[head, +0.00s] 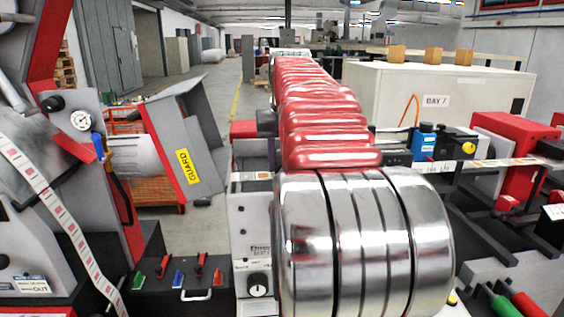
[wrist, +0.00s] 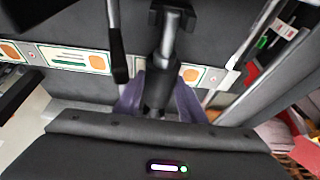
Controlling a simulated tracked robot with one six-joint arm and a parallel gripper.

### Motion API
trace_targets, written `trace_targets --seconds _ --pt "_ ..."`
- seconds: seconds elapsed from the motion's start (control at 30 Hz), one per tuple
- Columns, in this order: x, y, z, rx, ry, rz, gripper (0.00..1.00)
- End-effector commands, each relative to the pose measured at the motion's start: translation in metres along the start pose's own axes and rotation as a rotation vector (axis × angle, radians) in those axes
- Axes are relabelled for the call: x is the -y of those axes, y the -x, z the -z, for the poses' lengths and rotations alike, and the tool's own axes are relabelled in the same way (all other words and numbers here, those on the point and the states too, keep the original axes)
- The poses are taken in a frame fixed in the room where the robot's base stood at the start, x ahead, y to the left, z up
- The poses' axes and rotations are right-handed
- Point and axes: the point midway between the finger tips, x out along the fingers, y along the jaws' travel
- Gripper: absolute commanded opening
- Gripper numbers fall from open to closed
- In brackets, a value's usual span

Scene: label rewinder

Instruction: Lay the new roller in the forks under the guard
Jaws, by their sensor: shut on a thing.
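In the wrist view my gripper (wrist: 160,98) has its purple fingers closed on a dark roller (wrist: 157,90). A grey metal shaft (wrist: 171,36) lines up with the roller toward the top; I cannot tell whether it belongs to it. The grey guard (head: 190,130), with a yellow GUARD label, stands tilted at the left in the head view. I cannot make out the forks in either view. My gripper and the roller are hidden in the head view behind my red and chrome arm.
A printed label web (wrist: 75,58) crosses behind the gripper in the wrist view, with a black rod (wrist: 116,45) close by. Red machine blocks (head: 515,150) stand at the right.

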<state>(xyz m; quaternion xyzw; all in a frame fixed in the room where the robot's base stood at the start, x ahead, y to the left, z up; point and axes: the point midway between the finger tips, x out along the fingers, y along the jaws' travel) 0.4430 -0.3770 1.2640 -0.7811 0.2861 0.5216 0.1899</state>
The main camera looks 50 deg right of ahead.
Motion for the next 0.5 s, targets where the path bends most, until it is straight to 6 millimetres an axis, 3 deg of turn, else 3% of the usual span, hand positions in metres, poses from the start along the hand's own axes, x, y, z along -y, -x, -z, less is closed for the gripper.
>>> trace_targets --seconds 0.07,0.1,0.37,0.5 --pt "0.0001 0.0004 0.0002 -0.001 0.000 0.000 0.03" --pt "0.0001 0.0003 0.0001 -0.001 0.000 0.000 0.39" --pt "0.0003 0.0001 0.0000 0.000 0.000 0.000 0.58" --pt "0.0004 -0.0001 -0.0001 0.001 0.001 0.000 0.58"
